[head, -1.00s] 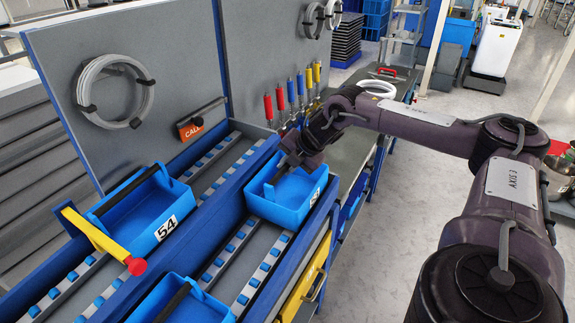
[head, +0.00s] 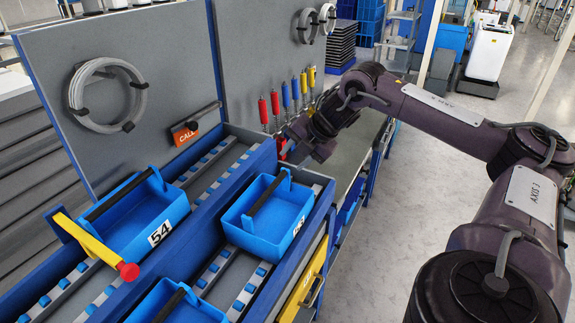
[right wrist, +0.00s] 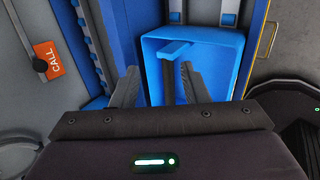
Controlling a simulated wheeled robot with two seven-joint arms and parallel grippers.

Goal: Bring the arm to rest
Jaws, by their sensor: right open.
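My right gripper (head: 298,146) is above the far part of the bench, beyond the right blue tote (head: 240,238), apart from its black handle. In the right wrist view its two dark fingers (right wrist: 160,88) are spread apart, with nothing between them. The blue tote (right wrist: 215,45) shows behind the fingers in that view. In the head view, my right arm (head: 430,108) reaches in from the right, bent at the elbow and raised over the floor. My left gripper is in neither view.
The blue tote labelled 54 (head: 130,235) sits behind a yellow bar (head: 85,240) with a red end. Another tote (head: 175,305) is at the front. Coloured-handled tools (head: 286,98) hang on the grey panel near my gripper. Floor (head: 400,215) right of the bench is clear.

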